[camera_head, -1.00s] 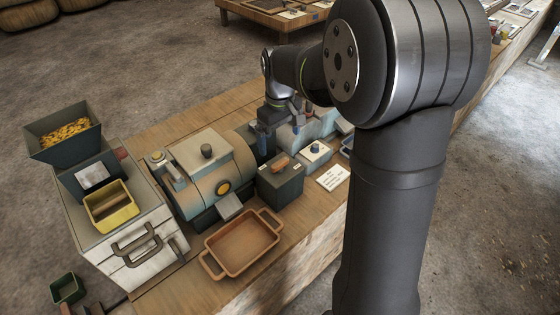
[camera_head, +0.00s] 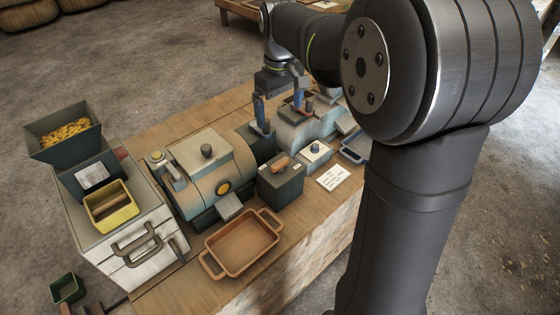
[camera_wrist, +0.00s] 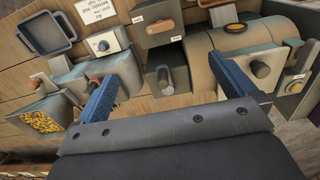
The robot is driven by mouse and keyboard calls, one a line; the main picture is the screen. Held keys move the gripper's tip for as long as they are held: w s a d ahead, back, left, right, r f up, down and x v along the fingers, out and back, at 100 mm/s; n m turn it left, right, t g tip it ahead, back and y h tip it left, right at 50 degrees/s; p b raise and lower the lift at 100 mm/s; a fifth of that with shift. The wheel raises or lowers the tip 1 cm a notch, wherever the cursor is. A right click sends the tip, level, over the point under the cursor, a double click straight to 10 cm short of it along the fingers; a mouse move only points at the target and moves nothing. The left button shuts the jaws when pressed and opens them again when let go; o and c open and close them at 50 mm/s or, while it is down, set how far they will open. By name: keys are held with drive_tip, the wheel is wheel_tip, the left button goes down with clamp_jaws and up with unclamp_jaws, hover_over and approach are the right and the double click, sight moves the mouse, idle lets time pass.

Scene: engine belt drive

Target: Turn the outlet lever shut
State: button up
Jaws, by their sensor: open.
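My gripper (camera_head: 279,98) is open and empty, with its two blue fingers wide apart above the bench. A dark box carries an orange-brown lever handle (camera_head: 279,164) between two small labels; this lever also shows in the wrist view (camera_wrist: 160,26). A reddish-brown part (camera_wrist: 95,82) on the pale hopper machine lies near the left finger, partly hidden. No readable label tells me which is the outlet lever.
The rounded engine (camera_head: 212,170) stands left of the dark box. The pale hopper machine (camera_head: 308,128) is right of it. A switch box (camera_head: 315,154), a white card (camera_head: 333,178) and an orange tray (camera_head: 243,246) sit along the front. My arm blocks the right side.

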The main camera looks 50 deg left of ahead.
drive_tip(key=shift+r, duration=0.5)
